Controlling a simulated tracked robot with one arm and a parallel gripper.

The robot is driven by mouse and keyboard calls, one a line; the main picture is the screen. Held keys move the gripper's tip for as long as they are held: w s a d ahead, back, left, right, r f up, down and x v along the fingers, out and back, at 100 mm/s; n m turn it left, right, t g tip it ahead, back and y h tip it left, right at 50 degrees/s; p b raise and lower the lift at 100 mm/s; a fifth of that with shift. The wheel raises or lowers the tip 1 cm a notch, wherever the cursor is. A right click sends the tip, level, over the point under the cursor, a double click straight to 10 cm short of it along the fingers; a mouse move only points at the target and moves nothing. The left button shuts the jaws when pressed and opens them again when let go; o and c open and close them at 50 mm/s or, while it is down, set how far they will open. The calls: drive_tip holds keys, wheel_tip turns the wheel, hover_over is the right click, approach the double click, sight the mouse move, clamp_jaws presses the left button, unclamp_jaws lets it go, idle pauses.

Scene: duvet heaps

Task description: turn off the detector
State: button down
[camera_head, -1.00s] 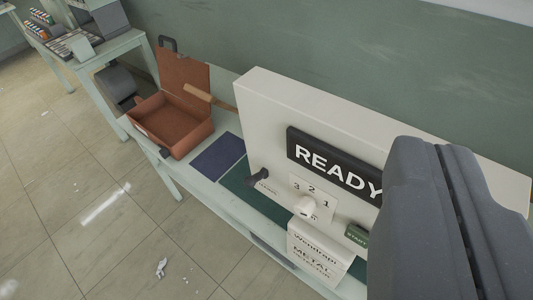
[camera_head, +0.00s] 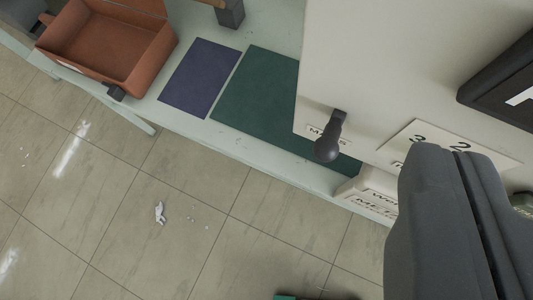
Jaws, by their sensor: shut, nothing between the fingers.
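The detector (camera_head: 345,60) is a cream box standing on a pale green table at the right. A dark lever with a round knob (camera_head: 328,148) sticks out of its lower left front, beside a small label too small to read fully. A white dial plate (camera_head: 490,160) with the numbers 3 and 2 is partly hidden by my gripper. A black display panel (camera_head: 502,82) is cut off at the right edge. My gripper (camera_head: 437,150) is dark grey and shut, with nothing held. It is in front of the detector, to the right of the lever, apart from it in the picture.
An open brown case (camera_head: 112,45) sits on the table (camera_head: 190,128) at the upper left. A blue mat (camera_head: 200,82) and a green mat (camera_head: 260,98) lie between it and the detector. The tiled floor in front is mostly clear, with white scraps (camera_head: 159,212).

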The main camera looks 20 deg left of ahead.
drive_tip(key=p, duration=0.1)
approach(314, 150)
wheel_tip(314, 150, up, 3)
drive_tip(key=w, duration=0.1)
drive_tip(key=shift+w+a+f+g+h, duration=0.2)
drive_tip(key=shift+g+h, duration=0.1)
drive_tip(key=shift+g, duration=0.1)
drive_tip(key=shift+d, duration=0.1)
drive_tip(key=p+x, duration=0.1)
drive_tip(key=x, duration=0.7)
drive_tip(key=shift+w+d+f, duration=0.15)
drive_tip(key=shift+w+f, duration=0.1)
drive_tip(key=shift+w+d+f+p, duration=0.15)
drive_tip(key=shift+w+f+p, duration=0.2)
drive_tip(key=shift+w, duration=0.1)
